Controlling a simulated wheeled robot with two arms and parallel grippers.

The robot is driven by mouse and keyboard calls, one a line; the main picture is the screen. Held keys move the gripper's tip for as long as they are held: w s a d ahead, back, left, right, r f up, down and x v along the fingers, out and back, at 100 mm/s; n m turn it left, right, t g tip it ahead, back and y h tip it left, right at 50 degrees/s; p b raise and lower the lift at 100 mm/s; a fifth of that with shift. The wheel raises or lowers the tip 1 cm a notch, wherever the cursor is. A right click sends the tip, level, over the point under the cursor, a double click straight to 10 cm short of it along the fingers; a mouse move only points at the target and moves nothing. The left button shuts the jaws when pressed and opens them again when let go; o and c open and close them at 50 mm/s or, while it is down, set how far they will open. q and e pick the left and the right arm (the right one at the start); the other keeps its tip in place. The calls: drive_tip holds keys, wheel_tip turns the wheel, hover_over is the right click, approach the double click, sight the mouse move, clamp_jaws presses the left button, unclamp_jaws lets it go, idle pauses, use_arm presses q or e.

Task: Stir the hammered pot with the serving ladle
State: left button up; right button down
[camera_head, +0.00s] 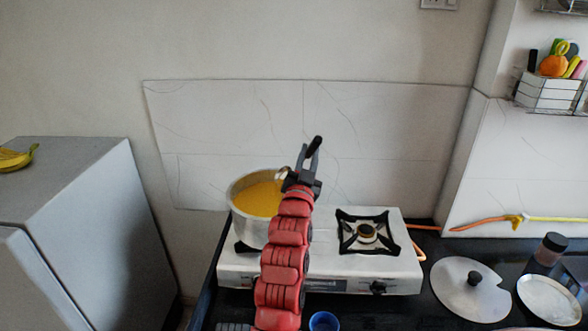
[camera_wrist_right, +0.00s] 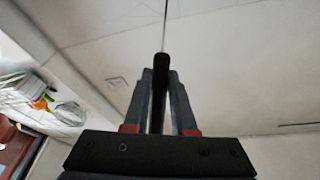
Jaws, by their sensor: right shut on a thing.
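The metal pot (camera_head: 243,228) sits on the left burner of the stove, open at the top, with yellow-orange contents. My right gripper (camera_head: 306,168) is above the pot's right rim, its arm crossing in front of the pot's right side. It is shut on the black handle of the serving ladle (camera_head: 316,143). In the right wrist view the dark handle (camera_wrist_right: 158,95) is between the two fingers (camera_wrist_right: 160,100), with a thin stem running up. The ladle's bowl cannot be made out, so I cannot tell whether it is in the pot. My left gripper is not in view.
The white stove (camera_head: 345,278) has a bare right burner (camera_head: 366,232). A lid (camera_head: 470,292), a jar (camera_head: 550,249) and a plate (camera_head: 550,300) are on the dark counter to the right. A blue cup (camera_head: 323,321) is in front. A tiled wall (camera_head: 400,130) rises behind.

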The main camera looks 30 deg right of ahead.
drive_tip(key=shift+f+b, duration=0.2)
drive_tip(key=shift+b, duration=1)
drive_tip(key=shift+r+b, duration=0.1)
drive_tip(key=shift+b, duration=0.25)
drive_tip(key=shift+a, duration=0.4)
drive_tip(key=shift+s+a+f+n+t+b, duration=0.1)
drive_tip(key=shift+a+f+n+t+b, duration=0.1)
drive_tip(key=shift+a+n+t, duration=0.45)
drive_tip(key=shift+a+f+n+t+b, duration=0.15)
drive_tip(key=shift+a+n+t, duration=0.2)
drive_tip(key=shift+a+n, duration=0.45)
drive_tip(key=shift+s+a+f+n+t+b, duration=0.1)
drive_tip(key=shift+a+f+n+t+b, duration=0.1)
drive_tip(key=shift+a+n+t, duration=0.55)
drive_tip(key=shift+a+m+g, duration=0.25)
drive_tip(key=shift+m, duration=0.05)
